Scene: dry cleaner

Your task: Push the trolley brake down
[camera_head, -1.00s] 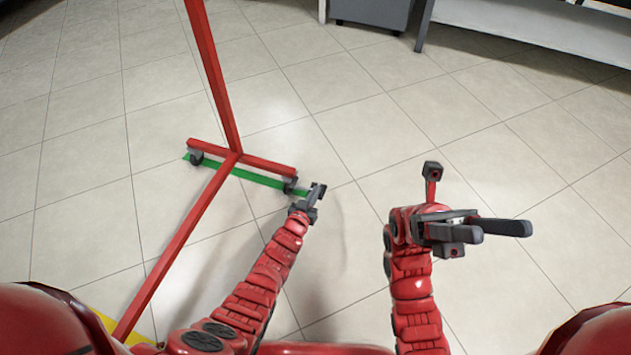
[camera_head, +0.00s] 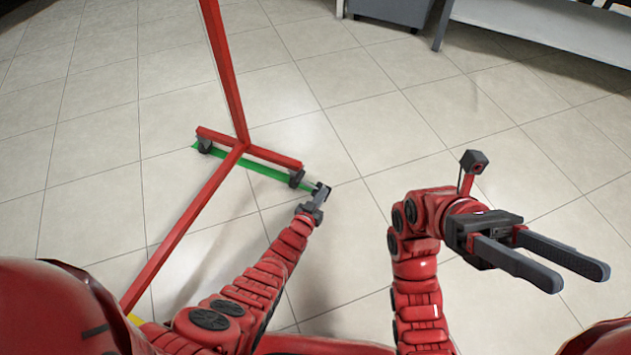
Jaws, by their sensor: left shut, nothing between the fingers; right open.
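The trolley (camera_head: 238,158) is a red metal frame with an upright post, a long base bar and a cross bar on dark casters. One caster (camera_head: 297,179) is at the right end of the cross bar, another (camera_head: 205,146) at the left end. A separate brake lever cannot be made out at this size. My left gripper (camera_head: 320,191) is shut and empty, low by the floor just right of the right caster; I cannot tell whether it touches it. My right gripper (camera_head: 575,276) is open and empty, raised at the right, far from the trolley.
A grey cabinet (camera_head: 392,10) and a grey table (camera_head: 540,30) stand at the back. A bit of yellow (camera_head: 136,319) shows at the lower left. The middle floor is clear.

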